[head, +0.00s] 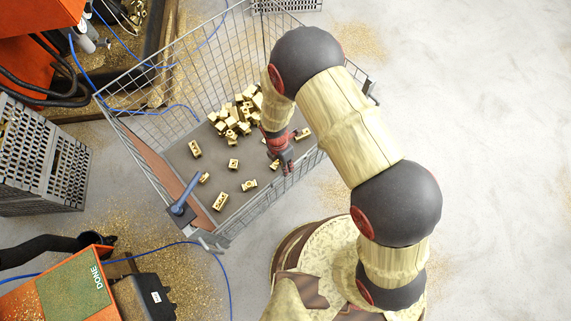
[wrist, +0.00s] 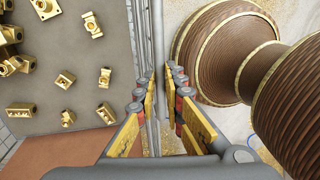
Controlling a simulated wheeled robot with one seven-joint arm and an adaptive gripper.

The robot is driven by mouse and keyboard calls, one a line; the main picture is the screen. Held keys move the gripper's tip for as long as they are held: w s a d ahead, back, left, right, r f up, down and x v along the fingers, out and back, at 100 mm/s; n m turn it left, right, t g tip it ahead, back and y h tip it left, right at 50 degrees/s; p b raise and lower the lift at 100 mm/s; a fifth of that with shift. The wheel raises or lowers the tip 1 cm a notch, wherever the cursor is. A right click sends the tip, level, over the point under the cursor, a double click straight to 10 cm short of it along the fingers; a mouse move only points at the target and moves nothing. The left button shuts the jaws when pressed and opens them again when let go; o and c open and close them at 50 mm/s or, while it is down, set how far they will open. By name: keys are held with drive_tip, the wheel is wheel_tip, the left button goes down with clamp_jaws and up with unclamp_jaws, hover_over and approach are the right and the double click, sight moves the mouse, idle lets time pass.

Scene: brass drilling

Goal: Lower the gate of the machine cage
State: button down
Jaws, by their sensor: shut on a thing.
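The machine cage (head: 168,112) is a grey wire-mesh enclosure around a dark floor with loose brass parts (head: 235,118). Its low side at the right, which looks like the gate (head: 262,208), runs from the front corner to the back right. My gripper (head: 284,158) is at this side, pointing down. In the wrist view, metal rails of the side run between the two fingers (wrist: 164,90), and my gripper is shut on the gate rail. The fingers hide part of the rail, and the contact itself is hard to see.
A blue-grey handle (head: 184,196) stands at the cage's front left corner by a brown panel (head: 150,160). Grey crates (head: 40,160) and an orange machine with a DONE panel (head: 72,292) are at left. Open floor (head: 490,170) lies at right. My base is close to the cage.

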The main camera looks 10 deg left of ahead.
drive_tip(key=c, duration=2)
unclamp_jaws()
drive_tip(key=shift+o, duration=0.5)
wheel_tip(320, 180, up, 12)
drive_tip(key=w+a, duration=0.1)
drive_tip(key=a, duration=0.1)
drive_tip(key=shift+w, duration=0.25)
drive_tip(key=shift+f, duration=0.1)
